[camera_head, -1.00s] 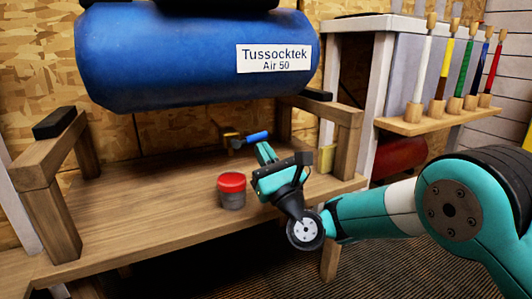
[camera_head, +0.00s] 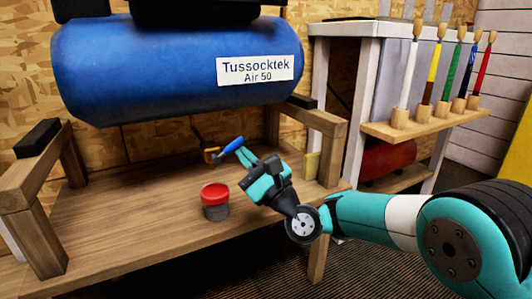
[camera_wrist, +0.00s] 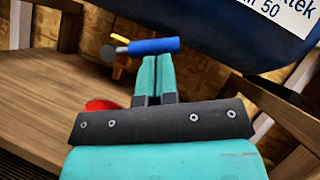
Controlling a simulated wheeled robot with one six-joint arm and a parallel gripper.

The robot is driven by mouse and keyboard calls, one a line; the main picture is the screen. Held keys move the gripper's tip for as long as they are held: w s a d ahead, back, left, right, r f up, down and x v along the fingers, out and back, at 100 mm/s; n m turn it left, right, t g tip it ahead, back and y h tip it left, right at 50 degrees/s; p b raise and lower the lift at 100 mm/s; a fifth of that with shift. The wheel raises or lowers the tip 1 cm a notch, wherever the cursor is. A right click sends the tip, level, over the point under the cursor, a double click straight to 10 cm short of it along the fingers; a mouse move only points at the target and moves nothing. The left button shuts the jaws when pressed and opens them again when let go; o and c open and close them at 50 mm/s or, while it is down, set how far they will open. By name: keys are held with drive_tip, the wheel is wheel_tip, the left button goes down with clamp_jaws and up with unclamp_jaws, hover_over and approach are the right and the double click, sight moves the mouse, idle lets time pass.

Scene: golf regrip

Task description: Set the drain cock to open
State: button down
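The drain cock hangs under the blue tank (camera_head: 150,70). My gripper (camera_head: 241,152) reaches in from the lower right. Its two teal fingers (camera_wrist: 156,62) are together, with nothing seen between them. Their tips are at the lever's underside; I cannot tell whether they touch it.
A grey can with a red top (camera_head: 215,200) stands on the wooden bench (camera_head: 130,230), left of my gripper. Wooden posts (camera_head: 325,155) flank the bench. A shelf (camera_head: 440,122) with several coloured sticks is at the right. The bench's left part is clear.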

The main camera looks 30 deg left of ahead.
drive_tip(key=r+n+g+h+p, duration=0.1)
drive_tip(key=n+g+p, duration=0.1)
drive_tip(key=n+p, duration=0.1)
drive_tip(key=s+a+r+n+g+h+p, duration=0.1)
drive_tip(key=r+n+h+p, duration=0.1)
drive_tip(key=n, duration=0.3)
drive_tip(key=s+r+n+g+h+p, duration=0.1)
drive_tip(key=r+n+g+p, duration=0.1)
drive_tip(key=n+p, duration=0.2)
drive_tip(key=shift+s+a+g+p, duration=0.1)
drive_tip(key=shift+a+g+p, duration=0.15)
drive_tip(key=shift+p, duration=0.2)
drive_tip(key=shift+s, duration=0.1)
